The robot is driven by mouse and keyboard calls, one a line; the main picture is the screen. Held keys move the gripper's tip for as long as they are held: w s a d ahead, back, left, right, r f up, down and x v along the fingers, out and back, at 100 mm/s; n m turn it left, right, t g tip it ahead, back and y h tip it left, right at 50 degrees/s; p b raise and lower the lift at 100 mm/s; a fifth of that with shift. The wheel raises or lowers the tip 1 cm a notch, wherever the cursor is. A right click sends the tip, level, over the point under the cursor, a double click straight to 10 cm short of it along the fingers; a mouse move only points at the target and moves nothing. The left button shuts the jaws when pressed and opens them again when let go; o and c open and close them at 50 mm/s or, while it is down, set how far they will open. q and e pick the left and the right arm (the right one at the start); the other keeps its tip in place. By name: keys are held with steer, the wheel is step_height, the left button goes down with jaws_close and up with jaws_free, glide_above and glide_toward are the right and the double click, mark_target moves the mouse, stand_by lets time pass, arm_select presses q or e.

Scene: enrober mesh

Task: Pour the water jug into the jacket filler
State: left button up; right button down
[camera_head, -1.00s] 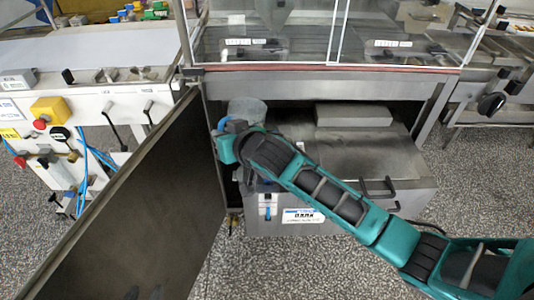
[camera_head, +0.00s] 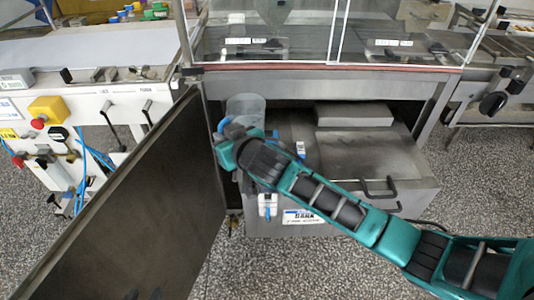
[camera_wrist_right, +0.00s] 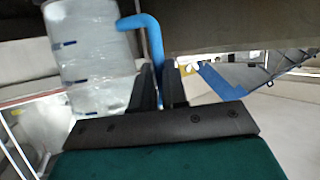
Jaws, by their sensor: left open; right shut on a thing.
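The water jug (camera_head: 245,108) is a clear cylinder with a blue handle (camera_head: 221,125). It is inside the opening under the enrober, at its left side. My right gripper (camera_head: 232,134) is at the jug's handle. In the right wrist view the jug (camera_wrist_right: 95,55) shows blue marks on its wall, and the dark fingers (camera_wrist_right: 160,85) are shut on the blue handle. I cannot tell the jug's water level. A small white and blue fitting (camera_head: 300,149) on the tank top may be the jacket filler; I cannot be sure. My left gripper is not in view.
A dark door panel (camera_head: 130,200) stands open left of the jug. The steel tank (camera_head: 370,160) has a grey block (camera_head: 353,115) on top and a black handle (camera_head: 379,189). The enrober's lower edge (camera_head: 330,69) lies above the jug.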

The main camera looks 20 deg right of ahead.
steer(key=shift+r, duration=0.15)
step_height(320, 180, up, 2)
steer(key=shift+r+p, duration=0.2)
steer(key=shift+p, duration=0.45)
steer(key=shift+r, duration=1.3)
